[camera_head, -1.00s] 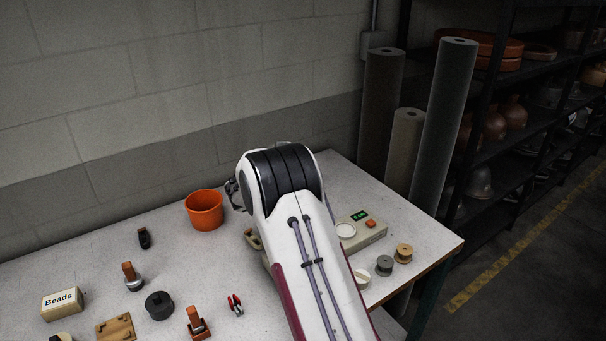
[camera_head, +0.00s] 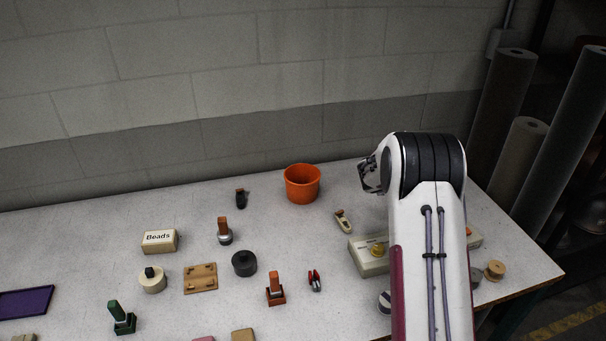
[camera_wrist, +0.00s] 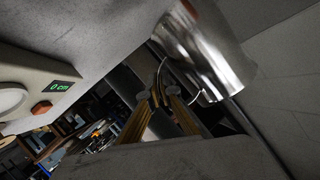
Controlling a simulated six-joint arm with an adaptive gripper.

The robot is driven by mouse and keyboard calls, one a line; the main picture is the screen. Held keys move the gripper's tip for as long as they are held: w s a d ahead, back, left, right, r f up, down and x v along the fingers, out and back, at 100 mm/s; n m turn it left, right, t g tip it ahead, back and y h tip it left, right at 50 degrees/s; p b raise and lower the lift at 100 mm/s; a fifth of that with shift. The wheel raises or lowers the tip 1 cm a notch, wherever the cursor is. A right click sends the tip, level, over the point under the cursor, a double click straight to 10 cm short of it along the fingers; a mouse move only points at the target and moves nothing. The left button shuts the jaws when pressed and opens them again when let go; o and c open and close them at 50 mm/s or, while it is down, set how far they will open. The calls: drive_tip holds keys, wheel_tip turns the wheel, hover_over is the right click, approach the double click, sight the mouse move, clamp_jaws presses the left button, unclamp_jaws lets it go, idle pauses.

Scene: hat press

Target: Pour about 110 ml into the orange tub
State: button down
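The orange tub (camera_head: 302,184) stands upright on the bench near the wall, in the head view. My gripper (camera_head: 370,174) is to the right of the tub, above the bench, partly hidden by my arm. In the wrist view a shiny metal vessel (camera_wrist: 203,50) with a thin wire-like handle is just beyond my fingertips (camera_wrist: 158,95). The fingers are close together on that handle. The vessel looks tilted in this rolled view; its true tilt and its contents cannot be told. The vessel cannot be made out in the head view.
A device (camera_head: 368,264) with a yellow knob sits under my arm; its green display (camera_wrist: 60,86) shows in the wrist view. The wall is close behind the tub.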

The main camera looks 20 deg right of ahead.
drive_tip(key=shift+w+r+n+t+y, duration=0.1)
drive_tip(key=shift+w+n+t+y, duration=0.7)
drive_tip(key=shift+w+n+t, duration=0.4)
drive_tip(key=shift+w+n+t+y, duration=0.8)
drive_tip(key=shift+w+n+t, duration=0.2)
drive_tip(key=shift+w+n, duration=0.3)
drive_tip(key=shift+w+a+f+n+t+y, duration=0.25)
drive_tip(key=shift+w+a+n+y, duration=0.1)
drive_tip(key=shift+w+a, duration=0.05)
drive_tip(key=shift+w+a+f+n+t+y, duration=0.2)
drive_tip(key=shift+w+a+n+t+y, duration=0.05)
drive_tip(key=shift+w+a+n+y, duration=0.15)
drive_tip(key=shift+w+a+f+n+t+y, duration=0.3)
drive_tip(key=shift+a+f+n+y, duration=0.15)
drive_tip(key=shift+a, duration=0.15)
drive_tip(key=shift+w+a+f+n+t+y, duration=0.2)
drive_tip(key=shift+a+f+n+t+y, duration=0.1)
drive_tip(key=shift+a+f+y, duration=0.25)
drive_tip(key=a+f+n+y, duration=0.1)
drive_tip(key=a+f, duration=0.1)
drive_tip(key=a, duration=0.1)
drive_tip(key=a+f+n+y, duration=0.1)
drive_tip(key=a+y, duration=0.1)
drive_tip(key=a, duration=0.1)
drive_tip(key=a+f+n+t+y, duration=0.1)
drive_tip(key=a+f+n, duration=0.1)
drive_tip(key=a, duration=0.1)
drive_tip(key=shift+w+a+f, duration=0.15)
drive_tip(key=shift+w+f, duration=0.15)
